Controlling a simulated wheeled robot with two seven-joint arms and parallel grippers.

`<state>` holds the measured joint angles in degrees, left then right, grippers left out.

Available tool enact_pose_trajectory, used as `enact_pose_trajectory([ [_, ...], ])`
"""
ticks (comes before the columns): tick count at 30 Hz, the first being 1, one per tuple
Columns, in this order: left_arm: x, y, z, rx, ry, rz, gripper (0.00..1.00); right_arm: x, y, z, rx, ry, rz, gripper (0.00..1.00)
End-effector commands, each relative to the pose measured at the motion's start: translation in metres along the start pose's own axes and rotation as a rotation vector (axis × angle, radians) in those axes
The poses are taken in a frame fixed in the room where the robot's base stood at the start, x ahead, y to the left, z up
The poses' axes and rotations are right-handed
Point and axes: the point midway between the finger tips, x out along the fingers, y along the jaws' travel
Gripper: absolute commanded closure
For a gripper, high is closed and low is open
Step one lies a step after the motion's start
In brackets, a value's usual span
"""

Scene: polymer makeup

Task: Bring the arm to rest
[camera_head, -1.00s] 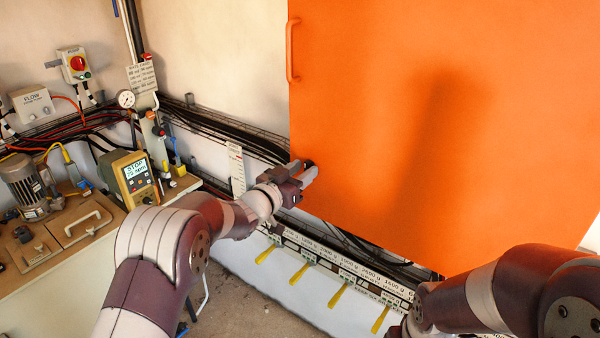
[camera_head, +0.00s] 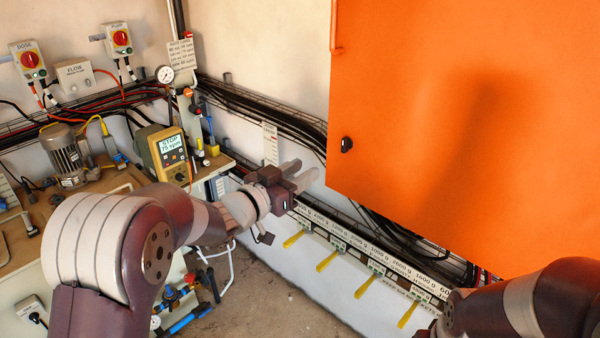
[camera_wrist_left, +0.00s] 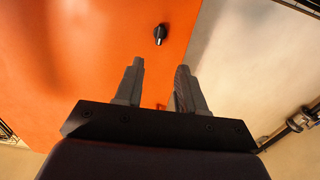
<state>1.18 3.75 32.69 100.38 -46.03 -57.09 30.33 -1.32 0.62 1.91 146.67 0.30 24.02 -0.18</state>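My left gripper (camera_head: 305,176) is in the middle of the head view, in front of the wall and left of the orange cabinet door. Its two fingers are apart with nothing between them. In the left wrist view the gripper (camera_wrist_left: 158,85) also shows open and empty, with the orange door and pale wall beyond. My right arm (camera_head: 520,305) comes in at the lower right of the head view; its gripper is not visible.
The orange cabinet door (camera_head: 470,150) has a black knob (camera_head: 346,144), which the left fingers do not touch. Yellow levers (camera_head: 327,261) line the low wall panel. Bare floor shows below.

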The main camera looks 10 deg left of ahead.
Motion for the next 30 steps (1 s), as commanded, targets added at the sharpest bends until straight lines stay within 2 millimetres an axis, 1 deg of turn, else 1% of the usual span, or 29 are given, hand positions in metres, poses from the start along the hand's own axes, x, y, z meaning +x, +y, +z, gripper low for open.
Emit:
enact_pose_trajectory([
  [2, 0.0, -0.004, 0.005, 0.029, -0.026, -0.017, 0.61, 0.0, 0.0, 0.0, 0.0, 0.0, 0.0, 1.0],
  [4, -0.005, -0.019, 0.029, 0.051, -0.127, -0.099, 0.61, 0.0, 0.0, 0.0, 0.0, 0.0, 0.0, 1.0],
  [5, -0.011, -0.028, 0.045, 0.052, -0.198, -0.151, 0.61, 0.0, 0.0, 0.0, 0.0, 0.0, 0.0, 1.0],
  [6, -0.027, -0.04, 0.071, 0.045, -0.319, -0.234, 0.61, 0.0, 0.0, 0.0, 0.0, 0.0, 0.0, 1.0],
  [7, -0.044, -0.046, 0.091, 0.032, -0.424, -0.299, 0.61, 0.0, 0.0, 0.0, 0.0, 0.0, 0.0, 1.0],
  [8, -0.065, -0.05, 0.111, 0.011, -0.54, -0.358, 0.61, 0.0, 0.0, 0.0, 0.0, 0.0, 0.0, 1.0],
  [9, -0.096, -0.049, 0.136, -0.024, -0.692, -0.421, 0.61, 0.0, 0.0, 0.0, 0.0, 0.0, 0.0, 1.0],
  [11, -0.145, -0.035, 0.165, -0.094, -0.905, -0.48, 0.61, 0.0, 0.0, 0.0, 0.0, 0.0, 0.0, 1.0],
  [12, -0.175, -0.021, 0.179, -0.146, -1.031, -0.5, 0.61, 0.0, 0.0, 0.0, 0.0, 0.0, 0.0, 1.0],
  [14, -0.216, 0.004, 0.193, -0.227, -1.189, -0.509, 0.61, 0.0, 0.0, 0.0, 0.0, 0.0, 0.0, 1.0],
  [15, -0.238, 0.021, 0.198, -0.279, -1.272, -0.507, 0.61, 0.0, 0.0, 0.0, 0.0, 0.0, 0.0, 1.0],
  [18, -0.276, 0.056, 0.202, -0.389, -1.403, -0.498, 0.61, 0.0, 0.0, 0.0, 0.0, 0.0, 0.0, 1.0],
  [20, -0.287, 0.07, 0.201, -0.435, -1.427, -0.502, 0.61, 0.0, 0.0, 0.0, 0.0, 0.0, 0.0, 1.0],
  [21, -0.289, 0.073, 0.199, -0.442, -1.42, -0.504, 0.61, 0.0, 0.0, 0.0, 0.0, 0.0, 0.0, 1.0],
  [24, -0.285, 0.071, 0.195, -0.431, -1.404, -0.502, 0.61, 0.0, 0.0, 0.0, 0.0, 0.0, 0.0, 1.0],
  [30, -0.285, 0.071, 0.195, -0.43, -1.404, -0.503, 0.61, 0.0, 0.0, 0.0, 0.0, 0.0, 0.0, 1.0],
])
